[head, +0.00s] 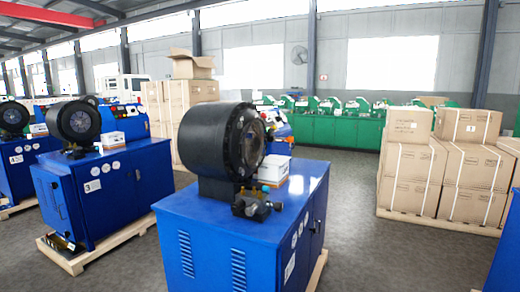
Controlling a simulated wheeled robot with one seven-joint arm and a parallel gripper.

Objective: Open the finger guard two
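A blue crimper cabinet (235,220) stands nearest, at the middle, with a large black cylindrical crimping head (215,140) on top. The head's open face is turned to the right and seen at a steep angle. I cannot clearly make out a finger guard on it or whether one is open or shut. A label on the cabinet's right side is too oblique to read. A crimper marked 3 (112,190) stands to the left, and one marked 4 is behind it. I see no crimper clearly marked two. My gripper is not in view.
A white box (273,171) and a dark fitting (250,205) sit on the near cabinet. Strapped cartons (410,165) stand on a pallet at right, and more cartons (190,105) behind. Part of another blue cabinet shows at lower right. The grey floor (350,225) between is clear.

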